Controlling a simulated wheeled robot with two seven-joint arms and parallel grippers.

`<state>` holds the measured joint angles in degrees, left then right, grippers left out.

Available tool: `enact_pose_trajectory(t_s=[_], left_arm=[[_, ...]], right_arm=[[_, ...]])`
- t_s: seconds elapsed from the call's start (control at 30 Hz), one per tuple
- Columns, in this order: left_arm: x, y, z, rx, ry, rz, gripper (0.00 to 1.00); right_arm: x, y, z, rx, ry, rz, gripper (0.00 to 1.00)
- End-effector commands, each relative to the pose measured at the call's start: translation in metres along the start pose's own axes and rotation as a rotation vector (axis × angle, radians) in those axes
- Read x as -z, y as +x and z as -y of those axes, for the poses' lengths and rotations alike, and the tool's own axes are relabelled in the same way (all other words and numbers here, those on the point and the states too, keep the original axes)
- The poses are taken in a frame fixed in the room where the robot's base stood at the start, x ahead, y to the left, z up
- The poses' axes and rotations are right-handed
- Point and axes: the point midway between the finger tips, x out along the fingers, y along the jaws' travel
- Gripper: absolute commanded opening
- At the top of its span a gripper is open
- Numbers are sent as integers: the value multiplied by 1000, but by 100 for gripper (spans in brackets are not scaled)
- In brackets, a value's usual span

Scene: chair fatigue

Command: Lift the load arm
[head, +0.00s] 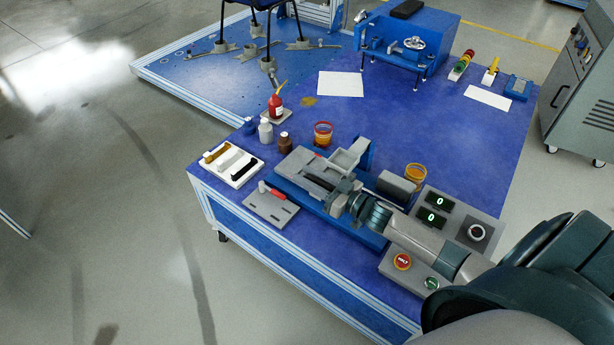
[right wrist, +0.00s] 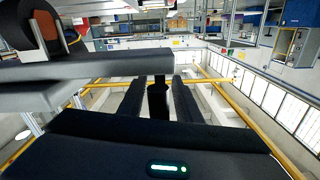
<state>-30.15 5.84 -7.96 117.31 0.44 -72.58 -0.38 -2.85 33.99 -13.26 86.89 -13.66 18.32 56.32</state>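The test fixture has a blue base (head: 300,187) and stands on the blue table. A long grey bar, probably the load arm (head: 318,175), lies along it. My right gripper (head: 336,190) reaches in from the lower right, low over the fixture; its fingertips are hard to make out there. In the right wrist view its two dark fingers (right wrist: 158,100) stand apart. A dark upright post (right wrist: 158,92) shows between them, with narrow gaps at its sides. A grey beam (right wrist: 95,70) crosses the upper left of that view. My left gripper is not in view.
Near the fixture are a tray of pads (head: 232,165), a grey plate with a red-handled tool (head: 270,203), bottles (head: 265,131), two orange cups (head: 323,134), a display box (head: 440,212) and a button box (head: 413,268). The table's middle right is clear.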

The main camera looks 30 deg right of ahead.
Motion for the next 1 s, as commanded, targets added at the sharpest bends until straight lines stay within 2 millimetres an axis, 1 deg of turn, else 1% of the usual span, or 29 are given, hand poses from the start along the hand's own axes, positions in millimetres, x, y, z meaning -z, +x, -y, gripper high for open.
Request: enact_pose_trajectory(t_s=[0.33, 0.37, 0.4, 0.47, 0.5, 0.9, 0.97, 1.0], left_arm=[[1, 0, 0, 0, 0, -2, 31], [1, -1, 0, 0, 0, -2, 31], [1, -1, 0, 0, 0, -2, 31], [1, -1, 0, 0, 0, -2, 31], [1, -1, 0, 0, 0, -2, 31], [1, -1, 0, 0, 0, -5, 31], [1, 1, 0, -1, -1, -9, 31], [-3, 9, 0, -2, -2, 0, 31]], right_arm=[[0, 3, 0, 0, 0, 1, 31], [0, 3, 0, 0, 0, 1, 29], [0, 3, 0, 0, 0, 1, 19], [0, 3, 0, 0, 0, 1, 5], [0, 3, 0, 0, 0, 1, 0], [3, 2, 0, 0, 8, 0, 0], [5, 3, 1, 0, 12, 0, 0], [6, 3, 1, 0, 16, 0, 0]])
